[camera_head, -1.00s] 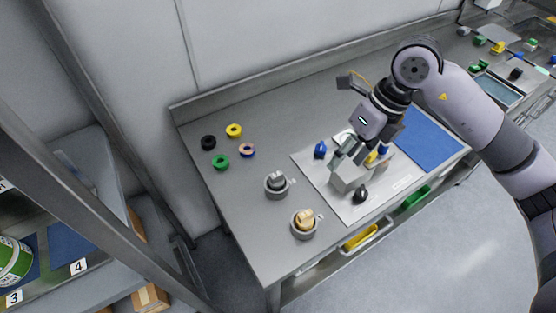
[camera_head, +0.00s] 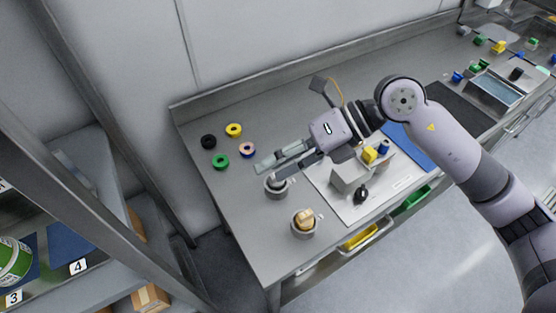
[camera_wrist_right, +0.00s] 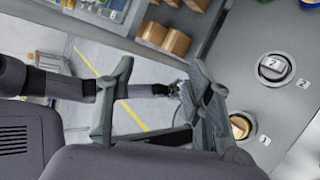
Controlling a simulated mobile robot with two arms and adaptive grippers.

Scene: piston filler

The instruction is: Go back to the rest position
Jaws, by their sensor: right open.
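My right gripper (camera_head: 268,172) is open and empty in the head view. Its fingers point left over the table, above the grey round holder with a grey piece (camera_head: 276,190), and partly hide it. In the right wrist view the two fingers (camera_wrist_right: 155,100) stand spread apart with nothing between them. My left gripper does not show in the head view. In the right wrist view a dark arm reaches in from the left, and its end is small and partly covered by a right finger, so its jaws cannot be made out.
The grey table (camera_head: 235,245) holds a second round holder with a tan piece (camera_head: 304,223), several coloured rings (camera_head: 221,161), and a light plate (camera_head: 365,210) bearing a grey block (camera_head: 349,178) with yellow and blue parts. A shelf (camera_head: 105,240) stands at the left. A wall closes the back.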

